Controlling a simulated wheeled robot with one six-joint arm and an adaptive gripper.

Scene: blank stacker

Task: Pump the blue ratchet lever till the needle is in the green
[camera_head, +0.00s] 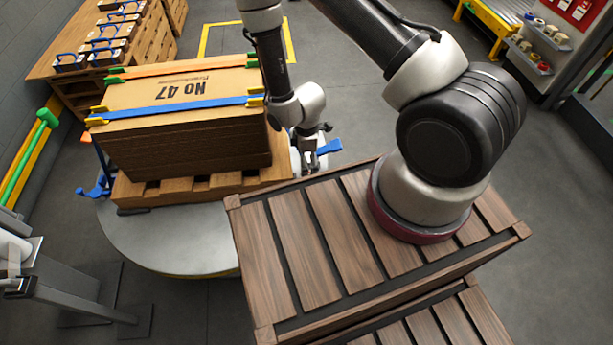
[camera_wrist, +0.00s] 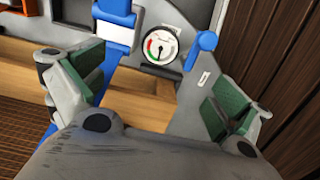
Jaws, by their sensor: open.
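In the wrist view, a round white gauge (camera_wrist: 160,45) with red and green marks sits on a grey plate. Its needle is too small to read surely. A blue round-ended handle (camera_wrist: 203,42) stands just right of the gauge. A wide blue bar with a pale band (camera_wrist: 115,28) is left of it and runs down behind my left finger. I cannot tell for sure which blue part is the ratchet lever. My gripper (camera_wrist: 155,90) is open and empty, its green pads either side of the gauge area. In the head view my gripper (camera_head: 308,145) is partly hidden, beside a blue piece (camera_head: 328,147).
A stack of cardboard blanks (camera_head: 190,135) marked No 47, with orange and blue straps, stands on a wooden pallet (camera_head: 160,190) on a round grey table (camera_head: 170,240). My slatted base is close at right. A bench (camera_head: 70,60) with several blue-handled items is at back left.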

